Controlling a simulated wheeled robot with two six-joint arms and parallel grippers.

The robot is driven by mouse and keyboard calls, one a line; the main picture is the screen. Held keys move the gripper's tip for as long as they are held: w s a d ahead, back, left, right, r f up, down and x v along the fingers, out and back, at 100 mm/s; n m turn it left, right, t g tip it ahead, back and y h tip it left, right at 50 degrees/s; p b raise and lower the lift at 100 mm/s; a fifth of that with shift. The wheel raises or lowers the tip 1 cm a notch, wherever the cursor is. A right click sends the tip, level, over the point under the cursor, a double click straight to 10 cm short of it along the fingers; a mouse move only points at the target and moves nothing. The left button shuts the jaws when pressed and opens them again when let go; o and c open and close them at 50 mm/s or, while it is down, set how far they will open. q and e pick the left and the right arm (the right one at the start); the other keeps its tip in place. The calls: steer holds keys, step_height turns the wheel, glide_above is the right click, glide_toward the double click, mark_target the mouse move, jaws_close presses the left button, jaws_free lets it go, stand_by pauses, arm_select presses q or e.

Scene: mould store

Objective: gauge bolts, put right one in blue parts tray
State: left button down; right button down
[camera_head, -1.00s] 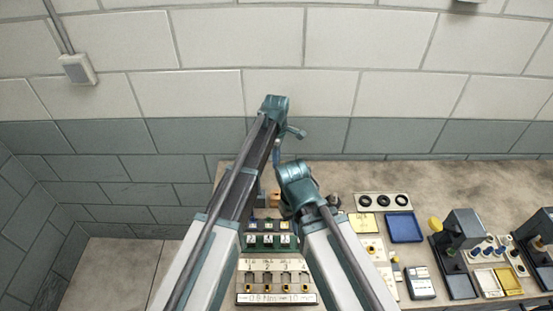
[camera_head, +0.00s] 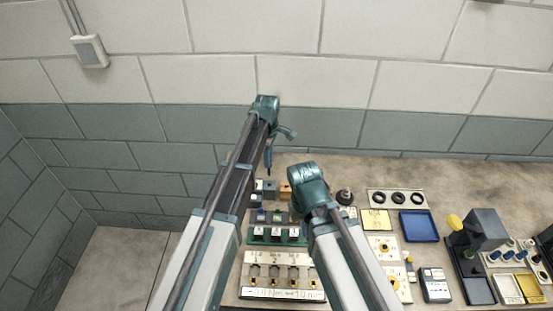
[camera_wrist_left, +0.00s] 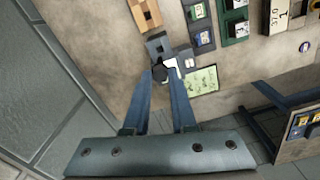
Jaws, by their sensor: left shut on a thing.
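My left gripper (camera_head: 268,160) hangs from the far end of its arm, above the back left of the bench. In the left wrist view its long blue fingers (camera_wrist_left: 161,76) close on a small dark thing at their tips, too small to identify surely as a bolt. Just beyond the tips is a grey block (camera_wrist_left: 160,46). The blue parts tray (camera_head: 418,226) lies right of centre and looks empty. Several brass-coloured pieces, possibly bolts, sit in a pale labelled rack (camera_head: 283,259) at the front. My right wrist (camera_head: 308,182) hides its own fingers.
A green labelled holder (camera_head: 274,235) stands behind the rack. A wooden block (camera_head: 285,191) is near the left gripper. A yellow tray (camera_head: 377,220) and a panel with three black rings (camera_head: 397,198) adjoin the blue tray. A dark press-like stand (camera_head: 480,240) stands at right.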

mark_target(269, 175)
arm_select(q)
steer(key=shift+f, duration=0.1)
arm_select(e)
steer(key=shift+f, duration=0.15)
